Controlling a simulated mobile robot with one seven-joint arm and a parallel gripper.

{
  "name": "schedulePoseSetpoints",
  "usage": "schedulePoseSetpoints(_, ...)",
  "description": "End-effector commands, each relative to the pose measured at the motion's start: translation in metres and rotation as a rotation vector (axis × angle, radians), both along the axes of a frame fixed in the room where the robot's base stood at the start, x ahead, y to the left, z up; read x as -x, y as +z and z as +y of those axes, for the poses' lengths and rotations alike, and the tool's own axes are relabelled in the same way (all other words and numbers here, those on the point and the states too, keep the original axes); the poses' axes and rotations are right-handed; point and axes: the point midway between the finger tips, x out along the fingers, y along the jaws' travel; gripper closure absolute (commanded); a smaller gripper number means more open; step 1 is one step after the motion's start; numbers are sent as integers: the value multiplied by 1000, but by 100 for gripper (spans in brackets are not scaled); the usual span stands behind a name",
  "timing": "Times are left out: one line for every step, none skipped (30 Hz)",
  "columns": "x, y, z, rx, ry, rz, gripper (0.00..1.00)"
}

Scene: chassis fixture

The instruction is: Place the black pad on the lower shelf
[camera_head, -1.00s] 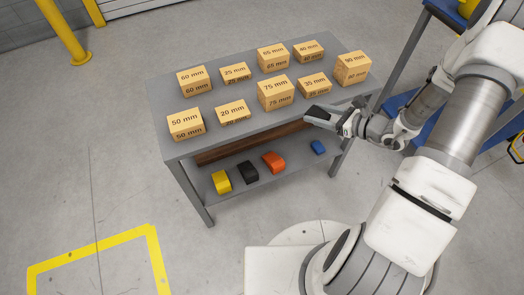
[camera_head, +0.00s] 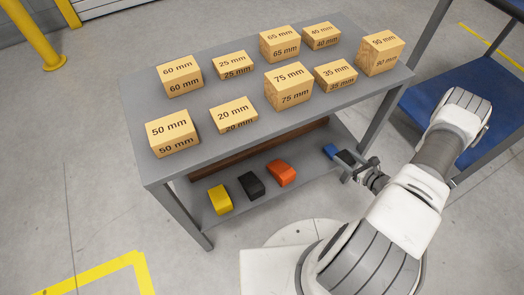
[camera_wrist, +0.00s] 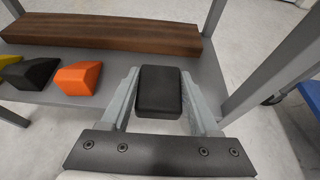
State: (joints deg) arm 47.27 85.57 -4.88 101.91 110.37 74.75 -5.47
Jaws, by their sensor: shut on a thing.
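My gripper (camera_wrist: 158,78) is shut on a black pad (camera_wrist: 158,92), which sits between its two fingers in the wrist view. In the head view my gripper (camera_head: 355,163) is low at the right end of the lower shelf (camera_head: 309,160), beside a blue block (camera_head: 331,151). The held pad shows there only as a small dark patch, partly hidden. In the wrist view the pad is near the shelf's front edge; I cannot tell whether it touches the shelf.
A yellow block (camera_head: 219,199), a black block (camera_head: 251,185) and an orange block (camera_head: 281,172) stand on the lower shelf, before a brown beam (camera_wrist: 115,33). The tabletop (camera_head: 218,126) above holds several labelled wooden blocks. A table leg (camera_head: 377,117) stands near my gripper. Shelf between orange block and gripper is clear.

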Motion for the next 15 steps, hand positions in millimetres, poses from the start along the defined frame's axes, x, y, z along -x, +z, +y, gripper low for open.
schedulePoseSetpoints(3,-10,-2,2,-9,1,96)
schedulePoseSetpoints(4,-13,-3,3,-12,1,96)
schedulePoseSetpoints(5,-16,-5,5,-16,0,96)
schedulePoseSetpoints(6,-17,-5,6,-17,1,96)
schedulePoseSetpoints(6,-18,-5,5,-19,1,96)
schedulePoseSetpoints(7,-19,-6,6,-20,1,96)
schedulePoseSetpoints(7,-19,-5,6,-21,1,96)
schedulePoseSetpoints(6,-20,-4,6,-20,1,96)
schedulePoseSetpoints(4,-22,-2,5,-19,1,96)
schedulePoseSetpoints(2,-25,1,5,-19,1,96)
schedulePoseSetpoints(-1,-28,4,4,-18,2,96)
schedulePoseSetpoints(-5,-33,10,3,-16,2,96)
schedulePoseSetpoints(-9,-37,15,3,-16,1,96)
schedulePoseSetpoints(-14,-41,20,3,-15,1,96)
schedulePoseSetpoints(-20,-47,27,3,-15,0,96)
